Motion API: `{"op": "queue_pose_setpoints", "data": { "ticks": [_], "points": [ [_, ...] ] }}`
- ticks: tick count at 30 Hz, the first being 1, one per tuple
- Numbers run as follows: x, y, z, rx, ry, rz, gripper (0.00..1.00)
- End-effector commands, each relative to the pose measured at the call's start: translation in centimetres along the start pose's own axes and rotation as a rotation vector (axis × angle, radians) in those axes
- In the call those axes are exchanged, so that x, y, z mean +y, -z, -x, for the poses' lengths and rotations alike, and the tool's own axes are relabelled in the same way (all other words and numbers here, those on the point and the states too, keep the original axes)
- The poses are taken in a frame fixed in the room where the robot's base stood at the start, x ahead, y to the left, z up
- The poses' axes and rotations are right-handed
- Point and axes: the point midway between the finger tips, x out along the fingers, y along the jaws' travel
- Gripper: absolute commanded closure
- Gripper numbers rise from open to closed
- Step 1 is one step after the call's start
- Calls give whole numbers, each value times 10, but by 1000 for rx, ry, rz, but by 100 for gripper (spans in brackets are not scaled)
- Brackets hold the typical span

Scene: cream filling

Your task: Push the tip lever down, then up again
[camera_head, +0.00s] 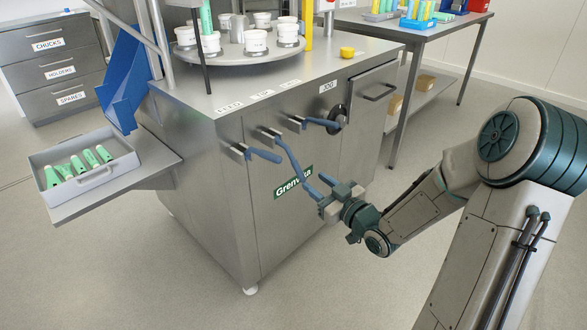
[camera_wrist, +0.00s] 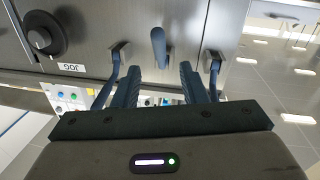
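The tip lever (camera_head: 291,157) is the middle one of three blue-handled levers on the front of the steel machine. Its handle slants steeply down, while the two beside it stick out nearly level. My gripper (camera_head: 319,185) is at the lower end of this handle. In the wrist view my gripper (camera_wrist: 160,72) has its two dark fingers spread apart, with the tip lever (camera_wrist: 158,46) showing in line with the gap between them. Nothing is clamped. I cannot tell whether a finger touches the handle.
The left lever (camera_head: 263,155) and right lever (camera_head: 322,122) stand close on either side. A black jog knob (camera_head: 337,115) is further right. A side shelf holds a grey tray (camera_head: 97,179) of green-and-cream tubes. Open floor lies in front of the machine.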

Motion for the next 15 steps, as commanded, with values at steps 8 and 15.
{"op": "queue_pose_setpoints", "data": {
  "ticks": [8,15],
  "points": [
    [-1,-2,-62,3,2,1,61],
    [0,-2,-98,0,0,1,61]
  ]
}}
